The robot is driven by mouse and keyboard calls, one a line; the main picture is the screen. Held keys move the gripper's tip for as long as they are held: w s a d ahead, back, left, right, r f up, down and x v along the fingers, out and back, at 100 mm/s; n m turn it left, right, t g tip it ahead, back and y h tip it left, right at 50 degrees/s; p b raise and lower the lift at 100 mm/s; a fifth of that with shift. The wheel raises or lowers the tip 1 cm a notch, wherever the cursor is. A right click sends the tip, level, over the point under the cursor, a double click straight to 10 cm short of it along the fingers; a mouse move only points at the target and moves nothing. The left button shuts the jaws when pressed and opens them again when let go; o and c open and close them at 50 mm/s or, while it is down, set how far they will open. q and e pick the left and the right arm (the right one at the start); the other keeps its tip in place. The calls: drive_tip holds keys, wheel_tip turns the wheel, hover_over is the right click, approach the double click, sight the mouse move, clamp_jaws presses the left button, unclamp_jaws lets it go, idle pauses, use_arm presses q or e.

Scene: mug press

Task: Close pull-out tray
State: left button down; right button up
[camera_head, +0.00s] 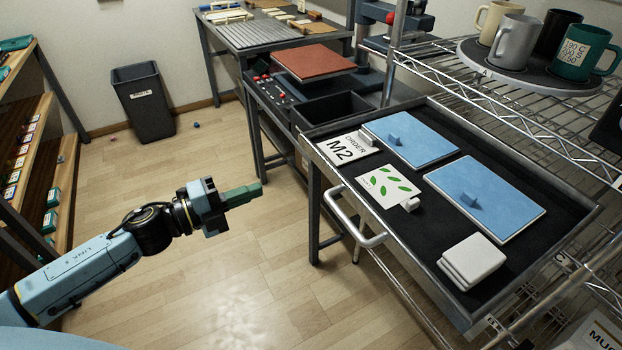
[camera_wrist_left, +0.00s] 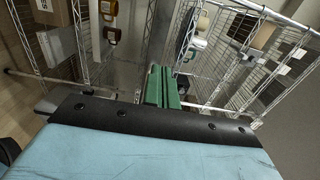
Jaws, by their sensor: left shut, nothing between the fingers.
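The pull-out tray (camera_head: 420,249) is a dark, grey-rimmed drawer that sticks out from the wire rack at the right of the head view. Its silver bar handle (camera_head: 352,222) is on the side facing my left arm. My left gripper (camera_head: 258,191) has green fingers, shut and empty, in the air to the left of the handle and apart from it. In the left wrist view the green fingers (camera_wrist_left: 163,86) are together, pointing towards wire shelving. My right gripper is in neither view.
Several mugs (camera_head: 514,41) stand on a round turntable above. A bin (camera_head: 144,100) stands at the back left. The floor around my left gripper is open.

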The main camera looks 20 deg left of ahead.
sight(324, 165)
use_arm(q)
drive_tip(key=x, duration=1.3)
drive_tip(key=shift+r+b, duration=0.15)
drive_tip(key=shift+b, duration=0.25)
drive_tip(key=shift+w+d, duration=0.3)
drive_tip(key=shift+d, duration=0.05)
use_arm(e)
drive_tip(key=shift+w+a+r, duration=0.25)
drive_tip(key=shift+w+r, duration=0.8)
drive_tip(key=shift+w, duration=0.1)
use_arm(q)
drive_tip(key=shift+w, duration=0.1)
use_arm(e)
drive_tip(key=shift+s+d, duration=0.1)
